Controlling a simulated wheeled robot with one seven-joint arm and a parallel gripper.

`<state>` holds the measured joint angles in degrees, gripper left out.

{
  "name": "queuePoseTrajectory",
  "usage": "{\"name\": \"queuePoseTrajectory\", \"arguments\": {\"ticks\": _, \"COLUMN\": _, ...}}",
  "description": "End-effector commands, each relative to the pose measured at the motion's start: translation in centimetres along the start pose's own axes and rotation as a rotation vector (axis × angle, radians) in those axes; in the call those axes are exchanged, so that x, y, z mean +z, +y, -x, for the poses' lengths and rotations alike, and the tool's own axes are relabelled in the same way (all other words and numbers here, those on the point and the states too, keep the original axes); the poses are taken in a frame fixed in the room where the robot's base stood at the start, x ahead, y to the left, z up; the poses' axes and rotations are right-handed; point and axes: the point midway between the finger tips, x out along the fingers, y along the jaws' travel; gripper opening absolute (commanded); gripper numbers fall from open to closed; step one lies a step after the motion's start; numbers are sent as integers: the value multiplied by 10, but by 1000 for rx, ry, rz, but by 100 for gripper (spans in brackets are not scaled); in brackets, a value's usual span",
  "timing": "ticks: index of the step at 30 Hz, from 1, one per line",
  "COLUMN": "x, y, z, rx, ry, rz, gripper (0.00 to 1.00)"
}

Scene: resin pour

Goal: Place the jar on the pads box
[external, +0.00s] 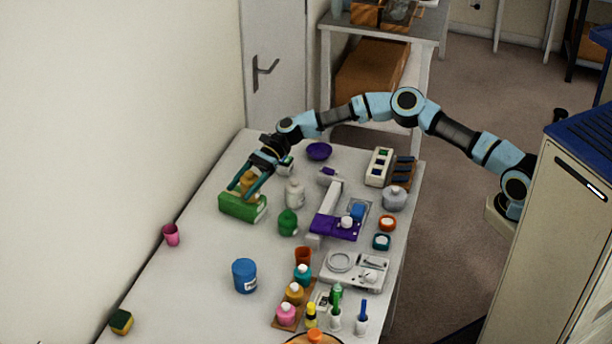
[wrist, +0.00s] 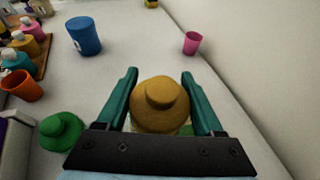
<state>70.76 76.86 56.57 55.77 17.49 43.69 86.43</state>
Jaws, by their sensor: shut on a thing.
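The jar (external: 248,181), mustard yellow with a knobbed lid, is upright between the teal fingers of my gripper (external: 247,190). In the wrist view the jar (wrist: 160,103) fills the space between the two fingers of my gripper (wrist: 158,78), which is shut on it. The green pads box (external: 241,208) lies on the table directly under the jar. Only a sliver of the box (wrist: 187,130) shows in the wrist view. I cannot tell whether the jar's base touches the box top; the fingers and box edge hide it.
A green jar (external: 288,222) and a white bottle (external: 294,193) stand right of the box. A purple-and-white stand (external: 335,226) is farther right. A pink cup (external: 171,235) and a blue tub (external: 245,275) stand nearer the front. The table (external: 207,270) between them is clear.

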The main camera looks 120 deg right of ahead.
Motion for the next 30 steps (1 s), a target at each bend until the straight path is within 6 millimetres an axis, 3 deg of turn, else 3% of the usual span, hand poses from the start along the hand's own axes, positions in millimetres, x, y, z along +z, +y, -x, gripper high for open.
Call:
{"name": "queuePoseTrajectory", "arguments": {"ticks": 1, "x": -2, "y": 0, "z": -1, "rx": 0, "ry": 0, "rz": 0, "gripper": 0}}
{"name": "queuePoseTrajectory", "arguments": {"ticks": 2, "x": -2, "y": 0, "z": -1, "rx": 0, "ry": 1, "rz": 0, "gripper": 71}}
{"name": "queuePoseTrajectory", "arguments": {"ticks": 9, "x": -2, "y": 0, "z": -1, "rx": 0, "ry": 0, "rz": 0, "gripper": 98}}
{"name": "queuePoseTrajectory", "arguments": {"ticks": 20, "x": 1, "y": -1, "z": 4, "rx": -1, "ry": 0, "rz": 0, "gripper": 99}}
{"name": "queuePoseTrajectory", "arguments": {"ticks": 30, "x": -2, "y": -1, "z": 68, "rx": -4, "ry": 1, "rz": 1, "gripper": 99}}
